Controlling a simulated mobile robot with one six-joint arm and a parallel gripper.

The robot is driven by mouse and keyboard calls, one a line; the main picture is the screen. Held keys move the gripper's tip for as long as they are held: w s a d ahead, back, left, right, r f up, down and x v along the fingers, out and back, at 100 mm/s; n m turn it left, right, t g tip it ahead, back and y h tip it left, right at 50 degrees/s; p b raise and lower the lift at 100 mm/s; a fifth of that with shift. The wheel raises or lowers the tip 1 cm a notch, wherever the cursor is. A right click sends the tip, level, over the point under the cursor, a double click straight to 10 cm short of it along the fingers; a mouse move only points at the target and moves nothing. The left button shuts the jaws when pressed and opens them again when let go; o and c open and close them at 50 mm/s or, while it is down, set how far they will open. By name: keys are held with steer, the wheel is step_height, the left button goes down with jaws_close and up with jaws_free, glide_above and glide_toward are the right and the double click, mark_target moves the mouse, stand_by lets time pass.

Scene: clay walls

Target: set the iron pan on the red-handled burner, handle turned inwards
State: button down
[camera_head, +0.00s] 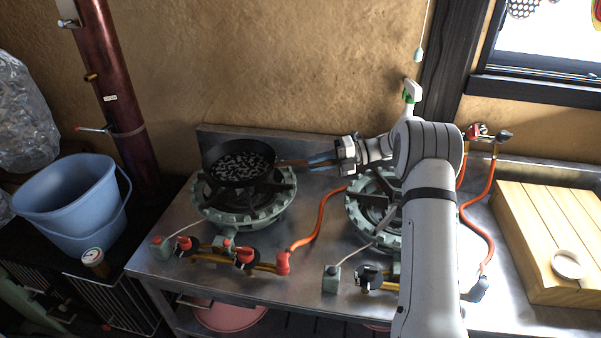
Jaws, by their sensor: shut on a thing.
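The black iron pan (238,163) is over the left burner (235,212), which has red handles (245,256) at its front. The pan looks level and holds small dark and pale pieces. I cannot tell whether it rests on the burner's supports or hangs just above them. Its handle (293,162) points right, towards the second burner (367,208). My gripper (335,158) is shut on the handle's right end, which looks blue-grey there. My arm hides part of the second burner, whose front handle (368,277) is black.
A wooden board (550,230) with a roll of tape (568,264) lies at the right. An orange hose (318,218) runs between the burners. A blue bucket (75,200) and a dark red pipe (112,80) stand left. The metal backsplash is close behind the pan.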

steer(key=shift+f, duration=1.65)
steer(key=c, duration=1.3)
jaws_free()
steer(key=shift+c, duration=0.2)
